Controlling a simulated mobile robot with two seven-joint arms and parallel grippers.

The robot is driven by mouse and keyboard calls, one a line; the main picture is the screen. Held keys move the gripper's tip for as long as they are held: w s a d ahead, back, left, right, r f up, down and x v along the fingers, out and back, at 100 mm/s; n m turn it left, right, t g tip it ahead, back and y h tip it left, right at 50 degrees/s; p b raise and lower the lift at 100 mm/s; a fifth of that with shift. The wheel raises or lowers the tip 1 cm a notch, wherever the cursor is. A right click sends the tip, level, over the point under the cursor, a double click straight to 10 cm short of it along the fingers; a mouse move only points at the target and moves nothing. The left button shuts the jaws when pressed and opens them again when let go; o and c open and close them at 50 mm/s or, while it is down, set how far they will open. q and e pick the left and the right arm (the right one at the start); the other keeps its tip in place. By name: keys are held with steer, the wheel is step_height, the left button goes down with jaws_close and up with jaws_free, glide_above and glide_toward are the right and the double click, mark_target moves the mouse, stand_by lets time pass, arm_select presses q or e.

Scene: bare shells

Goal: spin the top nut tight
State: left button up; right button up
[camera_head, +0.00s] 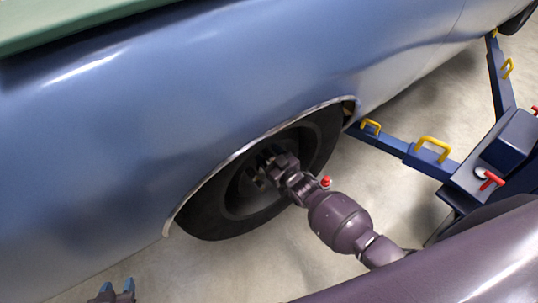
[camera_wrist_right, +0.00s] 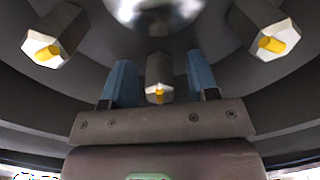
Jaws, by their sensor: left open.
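The car wheel (camera_head: 205,220) sits under the blue car's arch. My right gripper (camera_head: 268,168) is at its hub, mostly hidden by its own arm in the head view. In the right wrist view, my right gripper's blue fingers (camera_wrist_right: 162,85) stand apart on either side of a grey hex nut (camera_wrist_right: 159,72) with a yellow stud end. Gaps show between the nut and both fingers. Two more hex nuts, left (camera_wrist_right: 46,47) and right (camera_wrist_right: 268,40), sit around a shiny round hub (camera_wrist_right: 155,10). My left gripper (camera_head: 117,288) is open and empty at the bottom left, away from the wheel.
The blue car body (camera_head: 120,120) fills the upper left. Right of the wheel, a blue lift arm (camera_head: 395,146) with yellow handles (camera_head: 433,145) reaches under the car, joined to a blue lift base (camera_head: 500,155) with a red handle (camera_head: 490,179). Bare floor (camera_head: 215,268) lies below the wheel.

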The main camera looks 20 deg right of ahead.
steer(key=v, duration=1)
steer(key=shift+s, duration=0.4)
steer(key=shift+d, duration=0.15)
steer(key=s+d+m+g+h, duration=0.2)
steer(key=s+d+h, duration=0.1)
steer(key=s, duration=0.5)
steer(key=s+d+m+g+h, duration=0.2)
steer(key=s+d+g+h, duration=0.1)
steer(key=s, duration=0.5)
steer(key=shift+s+d+f+m, duration=0.2)
steer(key=shift+d+f+m, duration=0.15)
steer(key=shift+d, duration=0.15)
stand_by(1.5)
